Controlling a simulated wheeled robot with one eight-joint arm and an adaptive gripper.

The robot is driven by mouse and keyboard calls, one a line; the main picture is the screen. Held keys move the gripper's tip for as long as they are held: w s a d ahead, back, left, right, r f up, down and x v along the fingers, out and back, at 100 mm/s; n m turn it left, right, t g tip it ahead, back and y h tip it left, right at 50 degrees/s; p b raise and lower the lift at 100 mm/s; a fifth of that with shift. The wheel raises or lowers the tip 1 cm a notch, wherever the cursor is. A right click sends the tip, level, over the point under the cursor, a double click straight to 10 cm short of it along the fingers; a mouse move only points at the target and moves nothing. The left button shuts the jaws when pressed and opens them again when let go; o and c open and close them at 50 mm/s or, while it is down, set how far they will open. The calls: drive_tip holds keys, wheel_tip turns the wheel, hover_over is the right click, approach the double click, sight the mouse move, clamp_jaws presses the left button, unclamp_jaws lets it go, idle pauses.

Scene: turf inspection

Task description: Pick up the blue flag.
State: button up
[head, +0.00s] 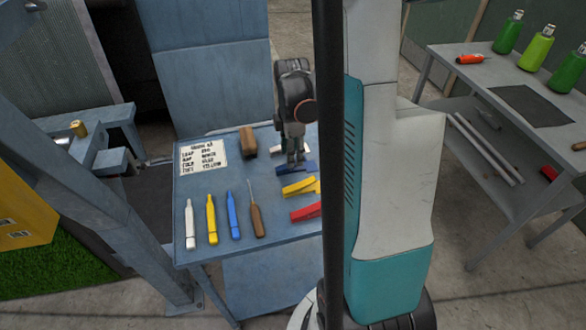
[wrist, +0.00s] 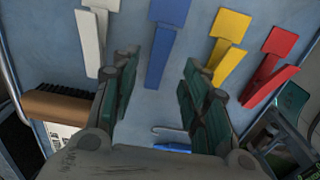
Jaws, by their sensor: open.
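The blue flag (head: 308,170) lies on the blue-grey table, partly hidden by my gripper in the head view. In the wrist view the blue flag (wrist: 165,48) shows its square end at the top and its long strip running down between my fingers. My gripper (wrist: 160,72) is open, with one green-padded finger on each side of the strip and nothing held. In the head view my gripper (head: 295,160) points down over the flag row. I cannot tell how high it is above the flag.
A white flag (wrist: 93,38) lies left of the blue one, yellow (wrist: 229,42) and red (wrist: 272,62) flags right. A brush (head: 248,142), a label card (head: 203,156) and several pens and tools share the table (head: 275,243). Another table (head: 455,62) with green bottles stands right.

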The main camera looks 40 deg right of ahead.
drive_tip(key=f+b, duration=0.1)
drive_tip(key=f, duration=0.3)
drive_tip(key=shift+d+f, duration=0.1)
drive_tip(key=shift+d, duration=0.1)
drive_tip(key=c, duration=0.9)
drive_tip(key=shift+c, duration=0.3)
wheel_tip(320, 180, up, 20)
drive_tip(key=p, duration=0.5)
drive_tip(key=shift+p, duration=0.4)
